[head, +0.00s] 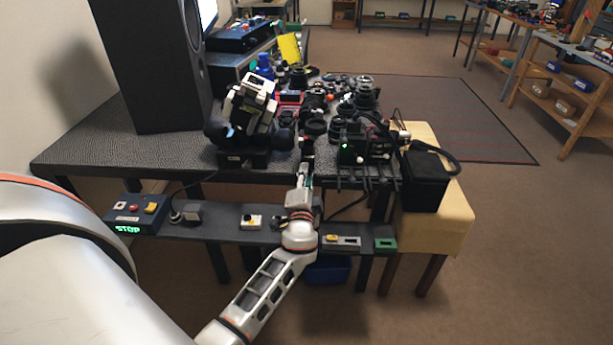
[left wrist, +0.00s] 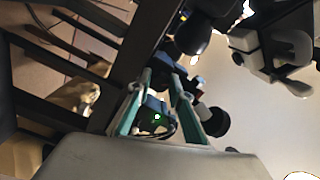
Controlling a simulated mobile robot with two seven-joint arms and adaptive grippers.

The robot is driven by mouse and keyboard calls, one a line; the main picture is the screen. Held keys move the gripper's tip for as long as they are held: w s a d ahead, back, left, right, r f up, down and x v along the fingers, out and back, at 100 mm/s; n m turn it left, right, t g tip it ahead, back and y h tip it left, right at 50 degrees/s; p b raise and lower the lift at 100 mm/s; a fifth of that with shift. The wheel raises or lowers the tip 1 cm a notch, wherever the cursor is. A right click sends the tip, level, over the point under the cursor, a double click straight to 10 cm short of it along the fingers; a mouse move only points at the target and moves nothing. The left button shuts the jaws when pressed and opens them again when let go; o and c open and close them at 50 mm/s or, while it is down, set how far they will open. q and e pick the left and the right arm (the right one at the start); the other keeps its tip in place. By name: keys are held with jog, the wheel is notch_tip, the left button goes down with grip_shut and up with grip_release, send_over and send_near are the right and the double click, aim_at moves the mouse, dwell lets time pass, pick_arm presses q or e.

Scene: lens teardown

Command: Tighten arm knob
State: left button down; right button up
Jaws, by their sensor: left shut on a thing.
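My left gripper (head: 306,164) reaches up to the front edge of the table, between a white-and-black machine and a dark device. In the left wrist view, the left gripper (left wrist: 162,78) has teal fingers slightly apart at the tips. They are shut on a small dark part, which looks like the arm knob, mostly hidden by the fingers. In the head view, a dark part (head: 307,144) shows just beyond the fingers. How tight the knob is cannot be seen. My right gripper is not in view.
The white-and-black machine (head: 250,108) stands left of the gripper. The dark device (head: 352,150) with a green light stands close on the right. Several lens parts crowd behind. A lower shelf (head: 215,228) carries a STOP box (head: 137,213). A tall black speaker (head: 152,65) stands far left.

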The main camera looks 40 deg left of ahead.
pick_arm(q)
jog(key=m, duration=0.6)
jog(key=shift+m+p, duration=0.4)
dwell(0.4)
jog(key=c, duration=1.8)
grip_release()
